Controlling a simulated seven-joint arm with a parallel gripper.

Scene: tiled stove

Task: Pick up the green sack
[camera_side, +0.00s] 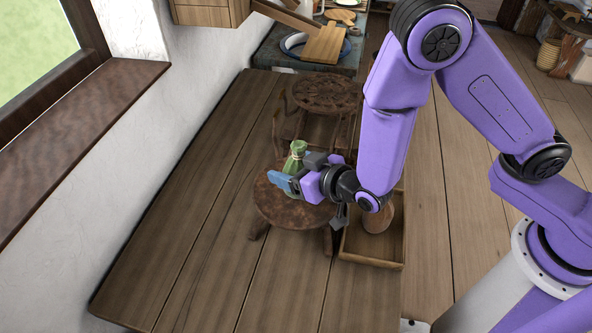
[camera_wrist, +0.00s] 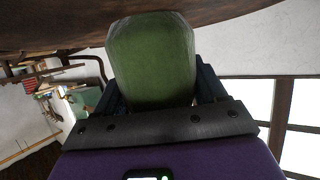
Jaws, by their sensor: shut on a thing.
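The green sack (camera_side: 295,157) is small, with a gathered neck, and shows above the round top of a dark wooden stool (camera_side: 283,207). My gripper (camera_side: 287,181) comes in from the right, nearly level, and is shut on the sack. In the wrist view the sack (camera_wrist: 153,60) fills the space between the two fingers (camera_wrist: 153,93), close to the brown underside or surface along the top edge. The lower part of the sack is hidden by the gripper in the side view. I cannot tell whether the sack touches the stool.
A second round stool (camera_side: 327,92) stands behind. A wooden crate (camera_side: 372,264) with a brown rounded object (camera_side: 379,217) lies to the right, under my arm. A counter with a cutting board (camera_side: 326,43) is at the back. The plank surface (camera_side: 200,240) at front left is clear.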

